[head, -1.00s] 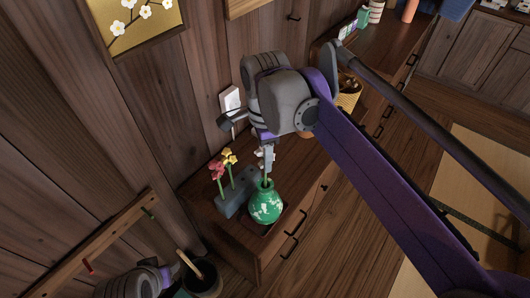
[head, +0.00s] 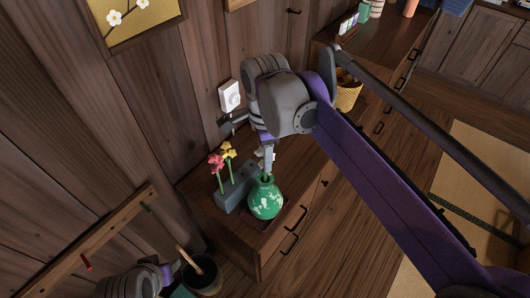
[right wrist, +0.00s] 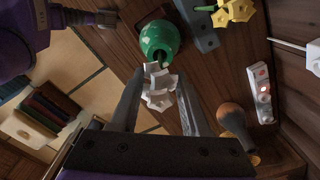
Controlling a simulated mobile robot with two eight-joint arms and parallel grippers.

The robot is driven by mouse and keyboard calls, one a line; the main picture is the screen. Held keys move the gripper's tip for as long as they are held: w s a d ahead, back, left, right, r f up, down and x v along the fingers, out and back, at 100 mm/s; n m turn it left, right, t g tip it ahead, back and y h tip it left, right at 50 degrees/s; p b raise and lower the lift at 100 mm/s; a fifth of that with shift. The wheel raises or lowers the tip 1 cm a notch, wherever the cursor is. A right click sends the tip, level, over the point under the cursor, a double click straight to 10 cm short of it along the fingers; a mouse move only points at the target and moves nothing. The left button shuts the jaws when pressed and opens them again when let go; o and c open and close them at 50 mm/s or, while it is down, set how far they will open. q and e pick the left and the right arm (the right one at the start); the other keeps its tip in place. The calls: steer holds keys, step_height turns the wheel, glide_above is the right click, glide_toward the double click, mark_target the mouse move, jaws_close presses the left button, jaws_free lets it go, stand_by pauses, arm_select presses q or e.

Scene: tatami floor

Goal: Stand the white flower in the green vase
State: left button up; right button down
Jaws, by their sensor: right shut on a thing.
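The green vase (head: 265,203) with pale patches stands upright on the low wooden cabinet. My right gripper (head: 268,160) is just above its mouth, shut on the white flower. The flower head (head: 273,155) shows partly beside the fingers. In the right wrist view, the white petals (right wrist: 158,88) lie between the two fingers (right wrist: 157,110), in front of the mouth of the vase (right wrist: 160,35). The stem is mostly hidden and its lower end seems to be inside the vase mouth. My left gripper (head: 168,275) is at the bottom left, its fingers unclear.
A grey block (head: 233,192) holding a pink flower (head: 216,161) and a yellow flower (head: 229,150) stands just left of the vase. A white wall panel (head: 230,96) is behind. A dark pot (head: 203,276) is at lower left; a yellow basket (head: 347,95) is farther right.

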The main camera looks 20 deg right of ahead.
steer(key=shift+f+b, duration=0.4)
steer(key=shift+f, duration=0.4)
steer(key=shift+c, duration=1)
jaws_free()
steer(key=shift+o, duration=1)
steer(key=shift+r, duration=0.2)
step_height(320, 180, up, 11)
steer(key=shift+f+p, duration=0.2)
steer(key=shift+p, duration=0.5)
